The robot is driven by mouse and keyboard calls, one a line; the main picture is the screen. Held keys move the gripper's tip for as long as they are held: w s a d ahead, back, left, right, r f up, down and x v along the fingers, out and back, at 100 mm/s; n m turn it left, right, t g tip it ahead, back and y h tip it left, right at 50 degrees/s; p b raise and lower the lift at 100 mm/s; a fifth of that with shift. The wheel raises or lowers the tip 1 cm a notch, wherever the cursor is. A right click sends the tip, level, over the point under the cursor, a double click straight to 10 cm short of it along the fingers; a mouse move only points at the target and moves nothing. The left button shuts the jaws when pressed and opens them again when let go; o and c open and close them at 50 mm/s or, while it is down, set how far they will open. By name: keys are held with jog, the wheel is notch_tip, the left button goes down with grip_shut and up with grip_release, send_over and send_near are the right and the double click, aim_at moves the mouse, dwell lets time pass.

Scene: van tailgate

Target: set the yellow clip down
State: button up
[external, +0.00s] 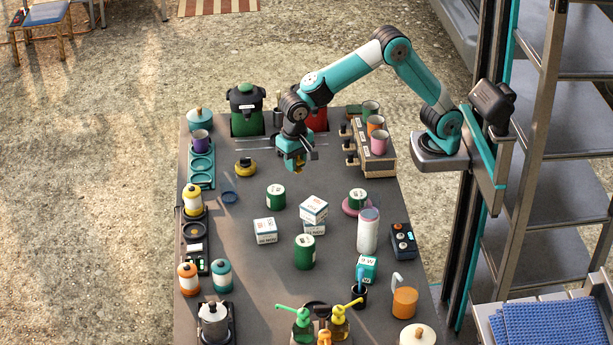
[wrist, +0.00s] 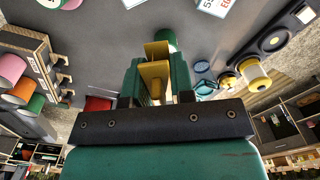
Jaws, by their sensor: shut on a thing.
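My gripper (external: 296,163) hangs over the far part of the dark table, pointing down. In the wrist view its green fingers (wrist: 157,72) are shut on the yellow clip (wrist: 156,51), which sticks out between them. The clip's lower part is hidden by the fingers. In the external view the clip is too small to make out clearly, and I cannot tell its exact height above the table.
A yellow-and-black round item (external: 245,168) and a blue ring (external: 230,198) lie left of my gripper. A wooden rack with cups (external: 378,163) stands right. Green cans (external: 276,196) and white boxes (external: 265,231) stand nearer. Some bare table lies between them.

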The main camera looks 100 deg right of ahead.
jog(key=s+a+n, duration=0.6)
jog(key=s+a, duration=0.6)
jog(key=a, duration=0.5)
jog(key=n, duration=0.5)
send_over(400, 270)
jog(key=a, duration=0.3)
jog(key=f, duration=1.5)
jog(key=shift+w+d, duration=0.15)
jog(key=shift+w, duration=0.2)
jog(key=shift+f+p, duration=0.3)
jog(key=shift+f, duration=2.15)
jog(key=shift+f, duration=0.1)
jog(key=o, duration=0.9)
